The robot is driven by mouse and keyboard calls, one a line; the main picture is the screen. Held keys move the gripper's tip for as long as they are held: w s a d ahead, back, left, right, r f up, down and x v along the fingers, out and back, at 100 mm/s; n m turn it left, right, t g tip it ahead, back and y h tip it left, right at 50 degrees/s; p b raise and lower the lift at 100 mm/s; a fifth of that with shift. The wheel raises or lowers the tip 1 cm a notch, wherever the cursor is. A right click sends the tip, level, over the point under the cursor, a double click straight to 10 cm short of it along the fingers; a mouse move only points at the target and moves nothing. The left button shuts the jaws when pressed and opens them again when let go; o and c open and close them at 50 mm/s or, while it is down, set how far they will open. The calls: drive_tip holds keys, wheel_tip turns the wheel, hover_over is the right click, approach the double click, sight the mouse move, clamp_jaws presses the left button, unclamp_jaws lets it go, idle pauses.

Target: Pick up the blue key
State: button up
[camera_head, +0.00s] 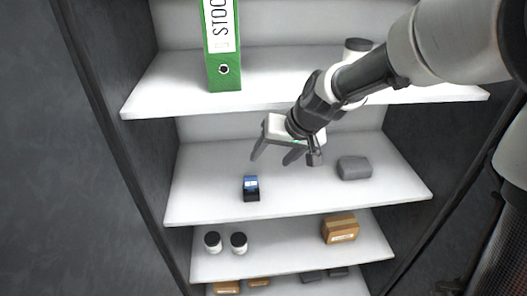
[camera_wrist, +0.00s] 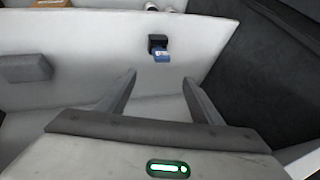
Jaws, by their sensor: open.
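The blue key (camera_head: 251,183) is a small blue piece with a pale label, at a small black block (camera_head: 251,196) on the middle white shelf. In the wrist view the blue key (camera_wrist: 161,56) and the black block (camera_wrist: 157,41) show beyond my fingertips. My gripper (camera_head: 275,152) is open and empty above the same shelf, behind and a little right of the key. In the wrist view my gripper (camera_wrist: 160,75) has its two fingers spread apart, and the key lies ahead between their lines.
A grey block (camera_head: 354,168) lies to the right on the middle shelf (camera_head: 300,196). A green binder (camera_head: 224,70) stands on the shelf above. Two white jars (camera_head: 238,242) and a brown box (camera_head: 341,230) are on the shelf below. Dark cabinet walls close both sides.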

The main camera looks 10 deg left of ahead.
hover_over(252, 178)
drive_tip(key=s+d, duration=0.2)
drive_tip(key=d, duration=0.1)
wheel_tip(252, 178, down, 8)
drive_tip(key=x, duration=0.5)
drive_tip(key=shift+s+a+f+p, duration=0.1)
drive_tip(key=shift+a+f+p, duration=0.05)
drive_tip(key=shift+a+p, duration=0.15)
drive_tip(key=c, duration=1.1)
